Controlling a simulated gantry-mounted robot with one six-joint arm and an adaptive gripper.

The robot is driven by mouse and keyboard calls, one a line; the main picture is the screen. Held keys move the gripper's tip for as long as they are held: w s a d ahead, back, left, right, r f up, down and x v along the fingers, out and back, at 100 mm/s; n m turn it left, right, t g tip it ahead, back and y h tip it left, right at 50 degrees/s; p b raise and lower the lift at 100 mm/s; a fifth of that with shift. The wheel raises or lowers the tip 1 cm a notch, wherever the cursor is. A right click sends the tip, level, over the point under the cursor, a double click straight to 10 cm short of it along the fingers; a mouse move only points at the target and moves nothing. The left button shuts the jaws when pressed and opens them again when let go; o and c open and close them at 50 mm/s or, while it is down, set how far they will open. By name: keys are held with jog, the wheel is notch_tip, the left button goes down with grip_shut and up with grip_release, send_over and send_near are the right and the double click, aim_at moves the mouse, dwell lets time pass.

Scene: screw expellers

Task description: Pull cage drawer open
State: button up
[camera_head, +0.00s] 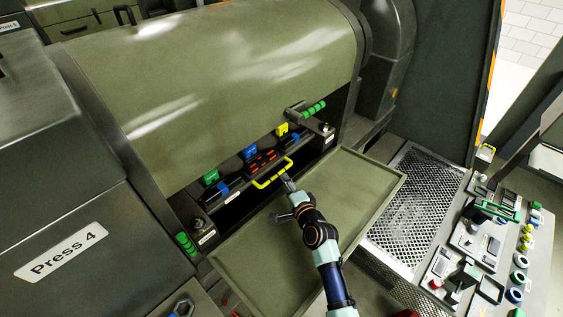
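A yellow bar handle (267,181) sticks out at the front of the dark opening below the large olive press cover. It appears to belong to the cage drawer, whose dark front with red slots (261,160) sits in the opening behind it. My gripper (287,179) is at the right end of the yellow handle, very close to it or touching it. The fingers are too small to show whether they are open or shut on the handle. My arm reaches in from the bottom of the view and hides part of the tray below.
An olive tray (372,184) lies below the opening. Green, blue and yellow tagged parts line the opening, with green grips (313,109) at its right. A perforated metal plate (412,205) and a control panel (490,262) are at right. A "Press 4" housing (60,225) is at left.

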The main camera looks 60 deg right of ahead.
aim_at(278, 174)
jog(key=shift+s+a+f, duration=0.15)
jog(key=shift+w+f, duration=0.2)
jog(key=b+x, duration=0.3)
jog(key=x, duration=0.3)
jog(key=shift+w+d, duration=0.3)
jog(key=shift+w, duration=0.1)
grip_shut()
